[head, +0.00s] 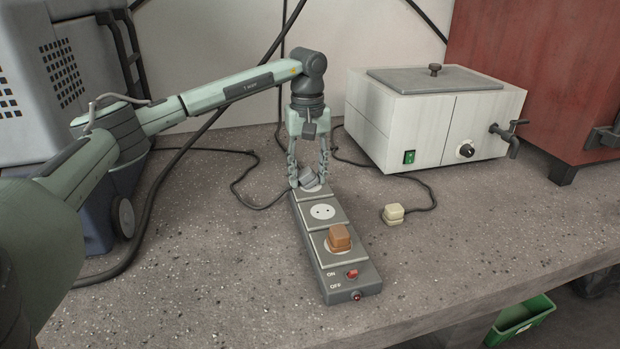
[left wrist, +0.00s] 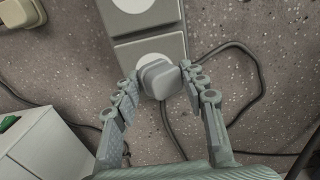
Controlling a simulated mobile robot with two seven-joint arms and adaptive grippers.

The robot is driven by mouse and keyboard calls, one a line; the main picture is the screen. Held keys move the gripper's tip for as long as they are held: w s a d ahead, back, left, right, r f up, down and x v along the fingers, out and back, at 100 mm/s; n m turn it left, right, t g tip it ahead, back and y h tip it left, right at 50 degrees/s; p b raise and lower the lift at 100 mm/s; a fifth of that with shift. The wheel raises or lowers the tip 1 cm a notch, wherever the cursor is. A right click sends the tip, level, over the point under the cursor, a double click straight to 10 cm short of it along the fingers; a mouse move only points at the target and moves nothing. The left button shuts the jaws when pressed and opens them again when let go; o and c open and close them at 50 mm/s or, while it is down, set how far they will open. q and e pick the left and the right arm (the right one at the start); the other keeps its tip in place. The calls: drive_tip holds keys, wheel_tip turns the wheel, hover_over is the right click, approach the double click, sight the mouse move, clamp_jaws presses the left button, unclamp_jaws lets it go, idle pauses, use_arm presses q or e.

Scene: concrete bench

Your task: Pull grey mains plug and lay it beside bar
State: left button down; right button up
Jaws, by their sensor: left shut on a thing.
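The grey mains plug (head: 308,177) is at the far socket of the grey power bar (head: 336,280). It looks slightly tilted there; I cannot tell how far its pins sit in the socket. In the left wrist view the plug (left wrist: 160,79) covers part of the white socket face on the bar (left wrist: 152,18). My left gripper (head: 308,180) points down over the bar's far end, its fingers shut on the plug from both sides. It also shows in the left wrist view (left wrist: 158,84). My right gripper is not in view.
A brown plug (head: 339,238) sits in the near socket; the middle socket (head: 322,212) is empty. A cream plug (head: 393,214) lies right of the bar, cabled toward a white water bath (head: 430,118). Dark cables run left of the bar. Bare bench lies on both sides.

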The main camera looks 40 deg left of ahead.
sight(308, 169)
use_arm(q)
drive_tip(key=shift+r+p, duration=1.65)
drive_tip(key=shift+r, duration=0.4)
drive_tip(key=shift+r+p, duration=0.4)
drive_tip(key=shift+r, duration=0.5)
